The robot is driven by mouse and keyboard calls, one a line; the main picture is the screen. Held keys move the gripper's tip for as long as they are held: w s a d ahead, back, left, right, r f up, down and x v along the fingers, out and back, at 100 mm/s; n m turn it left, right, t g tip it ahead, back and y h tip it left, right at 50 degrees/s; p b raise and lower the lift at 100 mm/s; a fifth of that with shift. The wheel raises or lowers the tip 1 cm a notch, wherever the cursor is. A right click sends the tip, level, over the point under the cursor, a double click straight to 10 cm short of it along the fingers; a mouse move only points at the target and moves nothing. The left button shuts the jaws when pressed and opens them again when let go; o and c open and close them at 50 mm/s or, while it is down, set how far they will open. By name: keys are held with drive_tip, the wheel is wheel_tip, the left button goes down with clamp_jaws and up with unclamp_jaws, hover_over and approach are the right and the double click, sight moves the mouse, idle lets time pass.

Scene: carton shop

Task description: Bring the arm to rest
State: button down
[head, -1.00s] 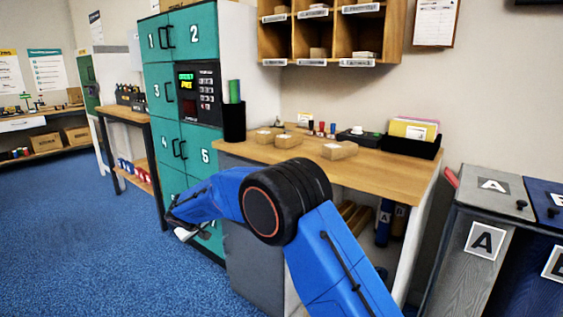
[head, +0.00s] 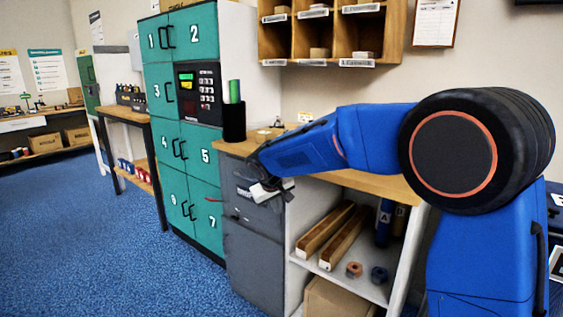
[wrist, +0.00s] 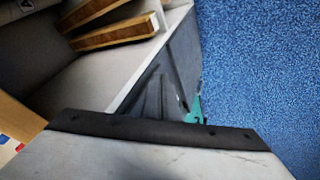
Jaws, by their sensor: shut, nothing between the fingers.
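My gripper (head: 270,191) is at the end of my blue arm in the head view. It is in front of the grey cabinet under the wooden bench, just below the bench top's left end. Its fingers look small and dark there, and it is shut with nothing in it. My arm stretches across the right half of the view and hides most of the bench top.
Teal numbered lockers (head: 200,140) stand left of the bench (head: 380,184). Under the bench, an open shelf holds wooden bars (head: 340,240), tape rolls (head: 354,269) and a carton (head: 335,300). Blue carpet (head: 110,250) is clear at the left. Wall cubbies (head: 330,35) hang above.

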drive_tip(key=s+d+r+m+g, duration=0.1)
drive_tip(key=s+d+r+m, duration=0.15)
drive_tip(key=s+d, duration=0.8)
drive_tip(key=s+d+r+m, duration=0.1)
drive_tip(key=s+d+r, duration=0.3)
drive_tip(key=s+d, duration=0.7)
drive_tip(key=s+d+f, duration=0.2)
drive_tip(key=s+d, duration=0.1)
drive_tip(key=s, duration=0.4)
drive_tip(key=s+d+f+m, duration=0.1)
drive_tip(key=s+d+f, duration=0.1)
drive_tip(key=s, duration=0.6)
drive_tip(key=s+d+f+m+y, duration=0.1)
drive_tip(key=s+d+f, duration=0.2)
drive_tip(key=s, duration=0.5)
drive_tip(key=shift+d, duration=0.55)
drive_tip(key=shift+s, duration=0.1)
